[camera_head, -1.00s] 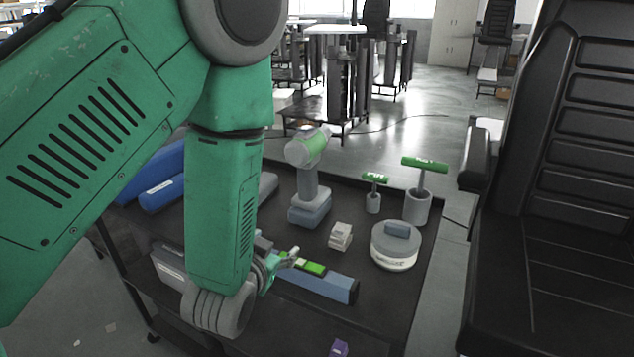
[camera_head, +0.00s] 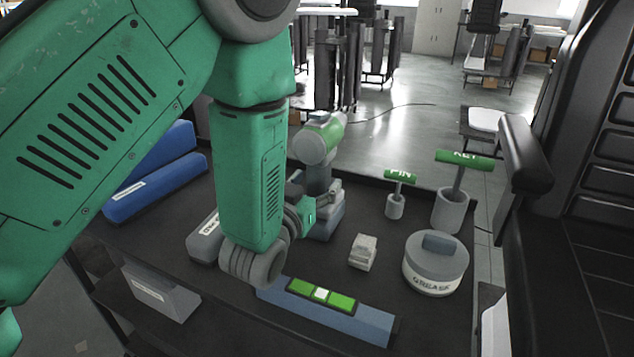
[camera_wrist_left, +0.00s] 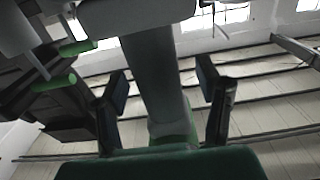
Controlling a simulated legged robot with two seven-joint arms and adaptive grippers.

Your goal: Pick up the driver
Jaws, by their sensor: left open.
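The driver (camera_head: 319,143) stands upright on the dark cart top, with a grey and green head, a grey handle and a blue-grey base. My left gripper (camera_head: 326,195) is at the handle's height, just above the base. In the left wrist view, the driver's handle (camera_wrist_left: 153,80) runs between the two spread fingers of my left gripper (camera_wrist_left: 163,95), with room on both sides. The gripper is open. My own arm and wrist hide part of the cart to the left of the driver. My right gripper is not in view.
A PIN tool (camera_head: 400,176) and a KEY tool (camera_head: 464,160) stand in grey cups to the right. A GREASE tin (camera_head: 436,268), a small grey block (camera_head: 363,252) and a blue level (camera_head: 365,323) lie nearer. Blue cases (camera_head: 155,187) are at left. A black chair (camera_head: 590,200) stands beside the cart.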

